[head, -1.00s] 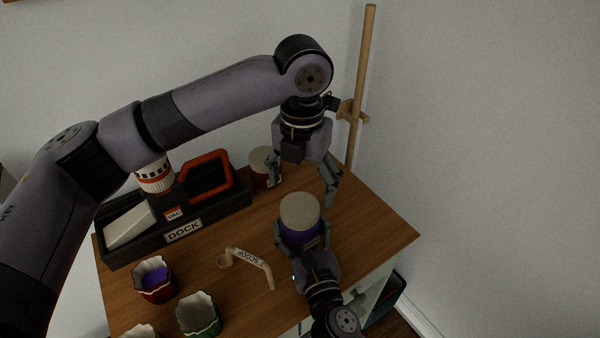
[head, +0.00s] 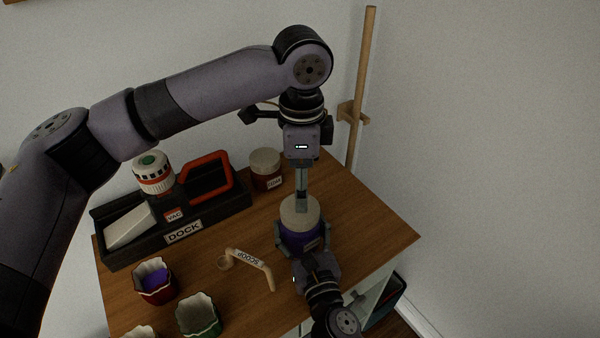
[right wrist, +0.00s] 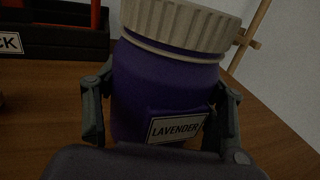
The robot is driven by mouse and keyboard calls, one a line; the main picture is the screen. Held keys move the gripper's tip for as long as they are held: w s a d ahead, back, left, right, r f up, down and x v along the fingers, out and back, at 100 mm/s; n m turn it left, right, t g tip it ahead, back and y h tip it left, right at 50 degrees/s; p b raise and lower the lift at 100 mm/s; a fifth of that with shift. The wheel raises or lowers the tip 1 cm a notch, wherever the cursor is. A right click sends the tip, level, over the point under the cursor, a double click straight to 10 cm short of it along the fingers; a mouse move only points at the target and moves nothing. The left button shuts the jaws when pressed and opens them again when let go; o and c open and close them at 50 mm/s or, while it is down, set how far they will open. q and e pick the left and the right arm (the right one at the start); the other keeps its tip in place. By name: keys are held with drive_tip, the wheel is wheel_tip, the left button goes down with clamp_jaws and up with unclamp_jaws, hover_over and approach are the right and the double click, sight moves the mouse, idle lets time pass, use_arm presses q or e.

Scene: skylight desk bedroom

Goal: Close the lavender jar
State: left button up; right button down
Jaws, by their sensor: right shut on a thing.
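The lavender jar (head: 299,243) is purple and stands on the desk with a beige lid (head: 300,210) on its mouth. In the right wrist view the jar (right wrist: 150,90) shows its LAVENDER label, and the ribbed lid (right wrist: 180,22) sits on top; I cannot tell how tight it is. My right gripper (head: 303,246) is shut on the jar's body, one finger on each side. My left gripper (head: 301,205) points down at the lid from above, seen edge-on. Whether its fingers are open and whether they touch the lid is hidden.
A second lidded jar (head: 266,170) stands behind. The black dock (head: 215,221) holds a vac, left of it. A wooden scoop (head: 255,262), a red cup (head: 155,287) and a green cup (head: 198,316) are at front left. A wooden pole (head: 361,70) rises behind.

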sight(300, 227)
use_arm(q)
drive_tip(key=n, duration=0.4)
drive_tip(key=shift+r, duration=0.1)
drive_tip(key=n, duration=0.5)
drive_tip(key=shift+r+n, duration=0.2)
drive_tip(key=shift+n, duration=0.1)
drive_tip(key=n, duration=0.5)
drive_tip(key=shift+s+a+r+n, duration=0.1)
drive_tip(key=shift+r+n, duration=0.05)
drive_tip(key=shift+n, duration=0.15)
drive_tip(key=n, duration=0.5)
drive_tip(key=shift+r, duration=0.15)
drive_tip(key=shift+f, duration=4)
drive_tip(key=shift+c, duration=0.5)
